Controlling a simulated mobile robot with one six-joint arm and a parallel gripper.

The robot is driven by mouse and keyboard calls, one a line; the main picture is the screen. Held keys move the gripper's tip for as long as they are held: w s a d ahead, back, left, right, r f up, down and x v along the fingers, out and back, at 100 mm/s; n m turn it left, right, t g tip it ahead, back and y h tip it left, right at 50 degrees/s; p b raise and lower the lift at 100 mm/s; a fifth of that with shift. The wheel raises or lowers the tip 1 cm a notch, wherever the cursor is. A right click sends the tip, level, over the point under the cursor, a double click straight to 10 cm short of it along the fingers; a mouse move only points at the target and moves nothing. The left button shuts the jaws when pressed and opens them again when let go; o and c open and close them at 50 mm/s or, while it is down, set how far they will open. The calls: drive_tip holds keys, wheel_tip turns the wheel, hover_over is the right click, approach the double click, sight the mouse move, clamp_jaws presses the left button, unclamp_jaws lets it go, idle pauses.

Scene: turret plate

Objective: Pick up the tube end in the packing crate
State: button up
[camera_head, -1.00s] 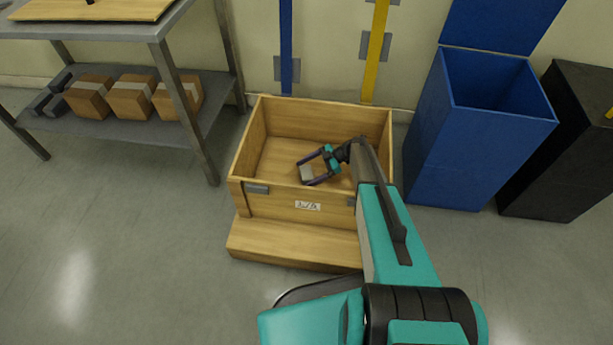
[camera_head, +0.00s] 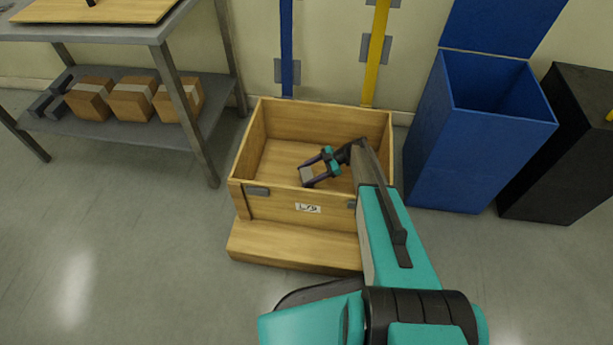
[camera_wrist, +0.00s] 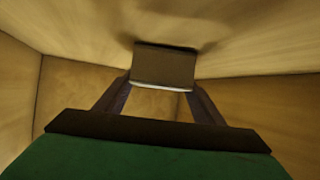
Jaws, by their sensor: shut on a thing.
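The wooden packing crate (camera_head: 310,122) stands on the floor against the wall, with its top open. My gripper (camera_head: 307,178) reaches down inside it, near the front wall. It is shut on the tube end (camera_head: 307,173), a small greyish piece between the two dark fingers. In the wrist view the tube end (camera_wrist: 164,66) is a dull brown-grey block with a pale lower edge, held between the fingertips of my gripper (camera_wrist: 163,82). The crate's wooden walls (camera_wrist: 75,95) surround it there. I cannot tell whether the tube end touches the crate floor.
A low wooden step (camera_head: 290,247) lies along the crate's front. A blue bin (camera_head: 465,150) and a black bin (camera_head: 570,150) stand to the right. A grey shelf table (camera_head: 130,130) with cardboard boxes (camera_head: 132,98) stands to the left. The floor at front left is clear.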

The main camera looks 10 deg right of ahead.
sight(307, 174)
wheel_tip(307, 174, up, 10)
drive_tip(key=shift+f+p, duration=0.1)
drive_tip(key=shift+p, duration=0.5)
idle(0.4)
